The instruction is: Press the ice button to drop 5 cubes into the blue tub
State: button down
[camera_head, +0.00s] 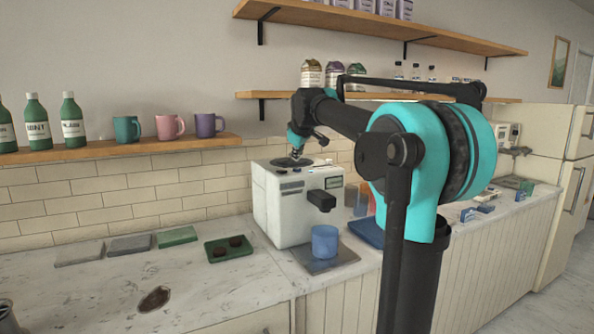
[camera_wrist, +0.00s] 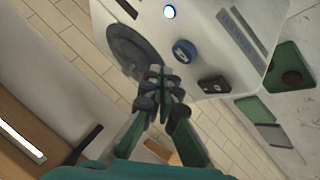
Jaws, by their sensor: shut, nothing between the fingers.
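The white machine (camera_head: 280,210) stands on the counter with a black spout (camera_head: 322,199) on its front. The blue tub (camera_head: 325,243) stands upright below the spout; its inside cannot be seen clearly. In the wrist view the machine's top has a round blue button (camera_wrist: 184,52), a black square button (camera_wrist: 212,84) and a dark round disc (camera_wrist: 128,48). I cannot read which one is marked for ice. My gripper (camera_head: 295,154) is shut and empty above the machine's top. In the wrist view its fingertips (camera_wrist: 160,76) show between the disc and the blue button; contact cannot be told.
A grey plate (camera_head: 336,264) lies under the tub. A green tray (camera_head: 216,254) with dark round pieces lies left of the machine. A wooden shelf (camera_head: 105,149) with mugs and bottles is at left. Another shelf (camera_head: 250,94) hangs behind my arm.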

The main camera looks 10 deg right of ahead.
aim_at(297, 169)
jog(key=shift+f, duration=0.65)
jog(key=shift+f, duration=0.15)
dwell(0.9)
jog(key=shift+f, duration=0.25)
jog(key=shift+f, duration=0.55)
dwell(0.7)
jog(key=shift+r, duration=0.95)
jog(key=shift+r, duration=2.5)
jog(key=shift+r, duration=0.1)
